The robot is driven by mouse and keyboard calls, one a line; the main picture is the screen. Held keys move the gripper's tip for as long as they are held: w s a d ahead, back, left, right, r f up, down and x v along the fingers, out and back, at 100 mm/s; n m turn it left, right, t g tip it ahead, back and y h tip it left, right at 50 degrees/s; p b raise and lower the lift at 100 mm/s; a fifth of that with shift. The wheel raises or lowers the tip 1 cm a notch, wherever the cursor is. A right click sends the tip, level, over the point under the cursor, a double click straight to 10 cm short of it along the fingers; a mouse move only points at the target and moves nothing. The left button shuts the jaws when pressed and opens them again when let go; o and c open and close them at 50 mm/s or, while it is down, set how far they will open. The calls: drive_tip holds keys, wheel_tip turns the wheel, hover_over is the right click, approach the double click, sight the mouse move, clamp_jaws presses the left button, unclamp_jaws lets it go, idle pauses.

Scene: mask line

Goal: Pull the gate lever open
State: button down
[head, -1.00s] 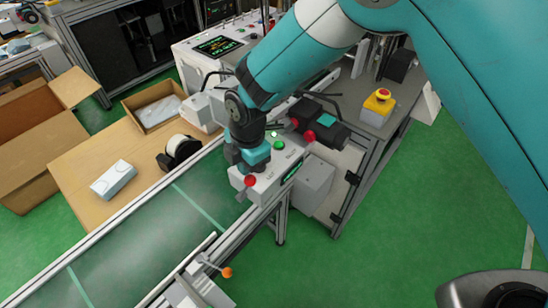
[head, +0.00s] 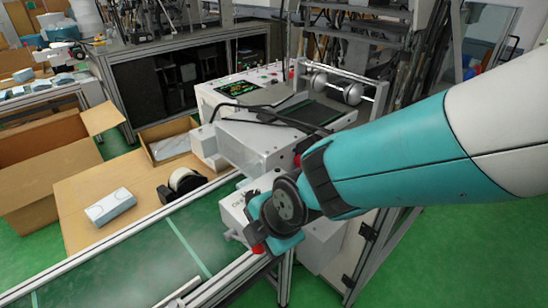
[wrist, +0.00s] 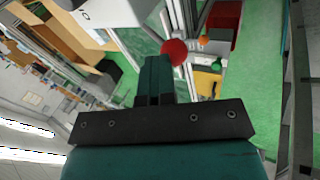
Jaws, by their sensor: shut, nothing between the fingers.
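A red ball knob (wrist: 174,52) shows beside my fingertips in the wrist view; it also shows in the head view (head: 257,248), next to the front of the white box at the conveyor. An orange ball knob (wrist: 203,41) is farther off in the wrist view. I cannot tell which knob belongs to the gate lever. My gripper (wrist: 157,62) has its teal fingers together, with nothing between them. The red knob is just right of the tips; contact cannot be told. In the head view my wrist hides most of the gripper and lever area.
The green conveyor (head: 150,258) with metal rails runs to the lower left. A packing table (head: 80,190) holds a small white box (head: 110,206) and a tape roll (head: 183,183). A grey machine (head: 262,145) stands behind my wrist. Green floor is clear at lower right.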

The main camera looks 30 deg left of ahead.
drive_tip(key=shift+s+d+f, duration=0.1)
drive_tip(key=shift+d+f, duration=0.15)
drive_tip(key=shift+f, duration=0.15)
drive_tip(key=r+p, duration=0.1)
drive_tip(key=a+r+p, duration=0.1)
drive_tip(key=r, duration=0.1)
drive_tip(key=w+r, duration=0.1)
drive_tip(key=shift+w+a+r+p, duration=0.1)
drive_tip(key=shift+a+r+p, duration=0.15)
drive_tip(key=shift+p, duration=0.15)
drive_tip(key=d+f+b+v, duration=0.1)
drive_tip(key=b+v, duration=0.1)
drive_tip(key=v, duration=0.7)
drive_tip(key=shift+s+d+r, duration=0.2)
drive_tip(key=shift+d+r, duration=0.1)
drive_tip(key=shift+d, duration=0.2)
